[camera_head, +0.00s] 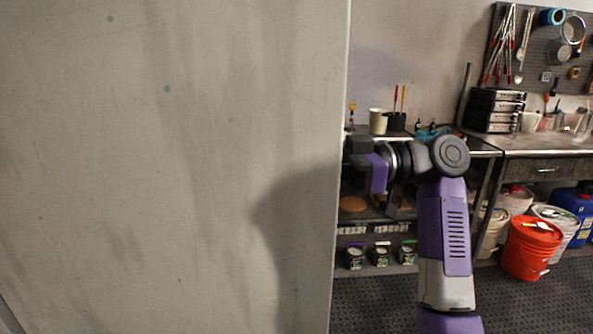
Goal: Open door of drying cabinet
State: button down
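A large pale grey panel (170,170) fills the left half of the head view, with small stains and scuffs. It looks like the drying cabinet or its door; I cannot tell which face it is, and no handle shows. My gripper (352,160) is at the panel's right vertical edge, pointing left. Its fingertips are hidden or too dark to make out, so I cannot tell whether it touches the panel. My purple and grey arm rises at the right of the panel.
Behind my arm is a workbench (545,143) with cups, a stack of black trays (493,110) and tools on a pegboard (540,45). A red bucket (531,247), white buckets and a blue container (575,207) stand below. Dark floor matting (540,300) is clear at lower right.

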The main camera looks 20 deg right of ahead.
jog(key=shift+w, duration=0.25)
jog(key=c, duration=1.4)
grip_release()
jog(key=v, duration=0.7)
jog(key=shift+d+b, duration=0.35)
jog(key=shift+b, duration=0.05)
